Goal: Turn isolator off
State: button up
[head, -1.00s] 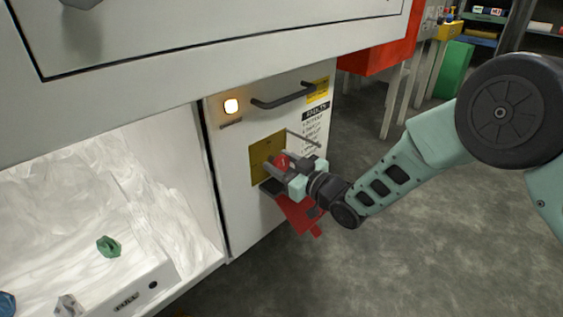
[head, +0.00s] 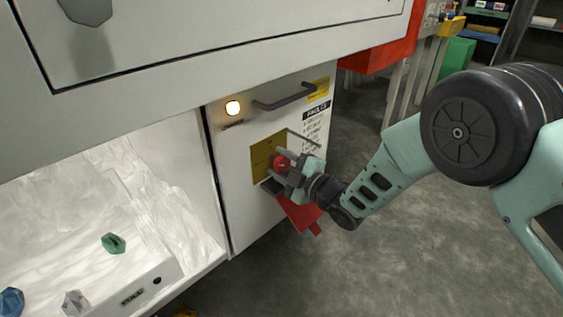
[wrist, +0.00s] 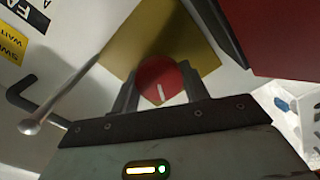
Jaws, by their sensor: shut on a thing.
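The isolator is a round red knob (wrist: 161,82) with a white mark, set on a yellow plate (wrist: 125,55) on the white cabinet front. It also shows in the head view as a small red spot (head: 281,162) on the yellow plate (head: 262,160), partly covered by my gripper. My gripper (head: 281,168) is at the plate. In the wrist view my gripper (wrist: 160,92) has one finger on each side of the knob and is shut on it. The white mark on the knob stands slightly tilted in the wrist view.
A red flap (head: 298,212) hangs beside the gripper. A dark handle (head: 285,97) and a lit lamp (head: 233,107) are above the plate. A thin rod (wrist: 70,88) sticks out beside the knob. An open bright compartment (head: 190,180) lies to the left. Floor at right is clear.

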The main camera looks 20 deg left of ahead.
jog(key=n, duration=0.5)
jog(key=shift+f+n, duration=0.15)
jog(key=shift+n, duration=0.25)
dwell(0.3)
jog(key=o, duration=1)
jog(key=shift+s+p, duration=0.1)
jog(key=shift+p, duration=0.2)
jog(key=shift+s+d, duration=0.1)
jog(key=shift+d, duration=0.25)
jog(key=p+v, duration=0.7)
jog(key=v, duration=0.9)
jog(key=shift+s+d, duration=0.1)
jog(key=shift+d, duration=0.25)
